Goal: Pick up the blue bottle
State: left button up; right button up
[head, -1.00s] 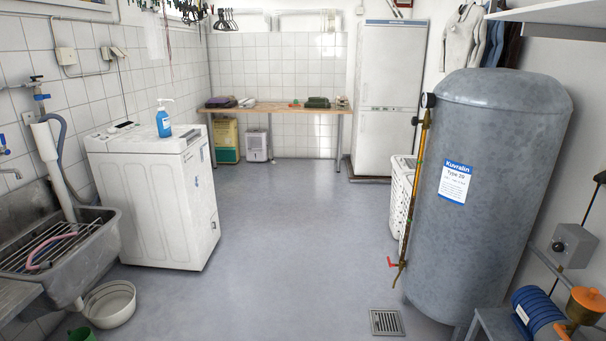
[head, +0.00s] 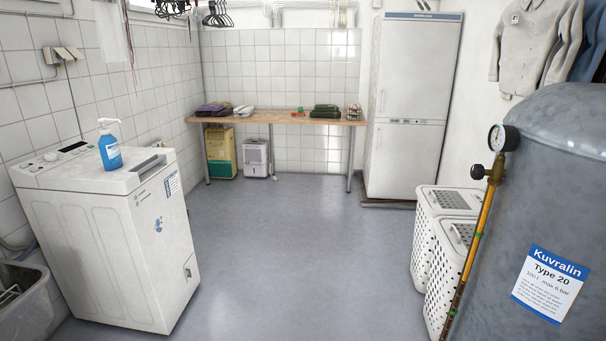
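The blue bottle (head: 110,150) stands upright on top of the white washing machine (head: 100,240) at the left of the head view. It has a white pump top and a pale label. Nothing touches it except the machine's lid. Neither of my grippers shows in the head view.
A grey tank (head: 550,200) with a gauge and pipe stands close at the right, beside white laundry baskets (head: 424,232). A metal sink (head: 25,310) is at the lower left. A wooden table (head: 270,118) and a white fridge (head: 412,100) stand at the back. The middle floor is clear.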

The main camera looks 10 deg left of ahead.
aim_at(111, 157)
jog(key=i+u, duration=0.1)
jog(key=i, duration=0.75)
jog(key=i+l, duration=0.15)
jog(key=i, duration=0.65)
jog(key=i+l+u, duration=0.1)
jog(key=i+u, duration=0.3)
jog(key=i+l+u, duration=0.2)
jog(key=i+u, duration=0.25)
jog(key=i+l+u, duration=0.25)
jog(key=u, duration=0.15)
jog(key=i+l+u, duration=0.5)
jog(key=l+u, duration=0.35)
jog(key=i+l+u, duration=0.1)
jog(key=l+u, duration=0.3)
jog(key=l, duration=0.25)
